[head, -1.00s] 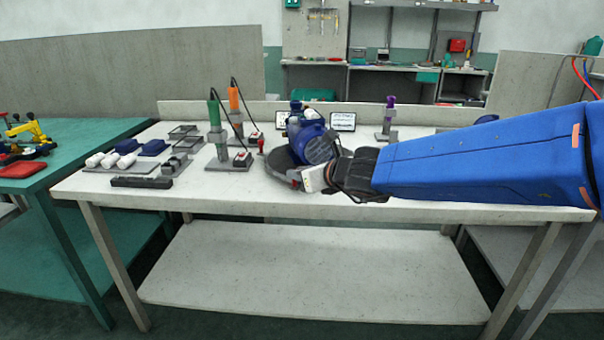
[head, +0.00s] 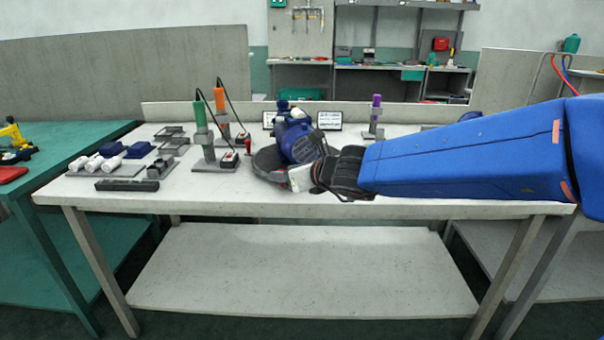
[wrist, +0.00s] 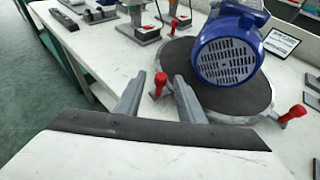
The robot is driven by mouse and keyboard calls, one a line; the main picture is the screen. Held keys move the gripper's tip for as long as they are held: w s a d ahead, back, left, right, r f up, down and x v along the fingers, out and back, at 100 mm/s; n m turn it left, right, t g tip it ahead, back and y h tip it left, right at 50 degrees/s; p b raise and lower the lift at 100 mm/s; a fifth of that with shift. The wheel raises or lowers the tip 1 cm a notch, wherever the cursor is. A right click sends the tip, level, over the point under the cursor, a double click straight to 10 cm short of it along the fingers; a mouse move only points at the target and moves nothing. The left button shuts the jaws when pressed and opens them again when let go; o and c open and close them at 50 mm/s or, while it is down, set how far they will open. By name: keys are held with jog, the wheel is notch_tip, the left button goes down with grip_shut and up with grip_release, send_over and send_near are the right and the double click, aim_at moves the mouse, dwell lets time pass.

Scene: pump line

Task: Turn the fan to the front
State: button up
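The blue motor with the round slotted fan cover (wrist: 228,62) sits on a dark round turntable (wrist: 246,98). The fan cover faces the wrist camera. The motor also shows in the head view (head: 296,138), partly hidden by my gripper. Red-knobbed handles stand at the turntable's rim, one at the right (wrist: 293,115) and one at the near left (wrist: 160,84). My gripper (wrist: 159,78) is open, its two grey fingers apart with the near-left red knob seen between their tips. I cannot tell whether a finger touches it. In the head view my gripper (head: 299,178) is at the turntable's front edge.
Left of the turntable stand a green-topped tool holder (head: 201,118), an orange-topped one (head: 220,98) and a tray of white and blue parts (head: 112,171). A purple-topped holder (head: 376,103) and a small sign (head: 329,120) are behind. The table front (head: 220,200) is clear.

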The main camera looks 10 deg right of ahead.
jog(key=v, duration=1.7)
jog(key=shift+s+d, duration=0.1)
jog(key=shift+d, duration=0.05)
jog(key=shift+f, duration=0.1)
jog(key=c, duration=0.8)
jog(key=shift+w+n, duration=0.3)
jog(key=shift+w, duration=0.1)
grip_shut()
jog(key=w+d+f+n+g+y, duration=0.2)
jog(key=w+d+f+n+g, duration=0.1)
jog(key=w+d+n+g, duration=0.2)
jog(key=shift+w+n+g, duration=1.1)
jog(key=shift+w+g, duration=0.5)
jog(key=shift+w, duration=0.35)
